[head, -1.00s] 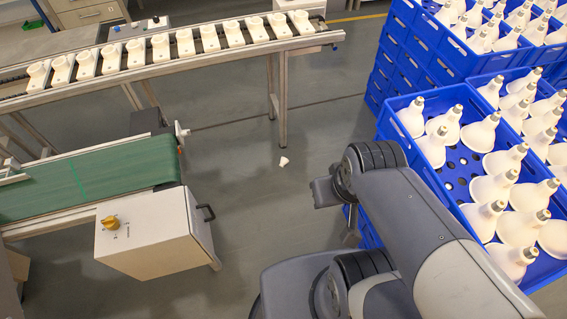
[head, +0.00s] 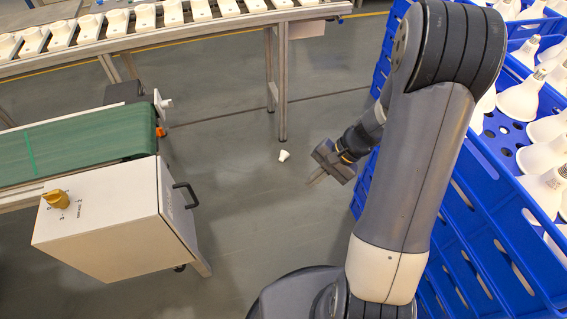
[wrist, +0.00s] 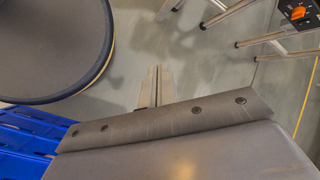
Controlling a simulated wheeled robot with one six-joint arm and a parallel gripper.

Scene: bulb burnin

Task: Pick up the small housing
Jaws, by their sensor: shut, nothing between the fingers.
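The small housing (head: 284,155) is a small white piece lying on the grey floor, between the green conveyor and the blue crates in the head view. My gripper (head: 312,184) is in the air, to the right of the housing and a little lower in the picture, apart from it. Its narrow fingers point down and to the left. In the wrist view the fingers (wrist: 156,87) are together with nothing between them. I cannot make out the housing in the wrist view.
A green belt conveyor (head: 80,140) with a white control box (head: 100,220) stands at the left. A roller line (head: 190,34) carrying white housings runs across the back. Stacked blue crates (head: 480,215) with white bulbs stand at the right. Floor around the housing is clear.

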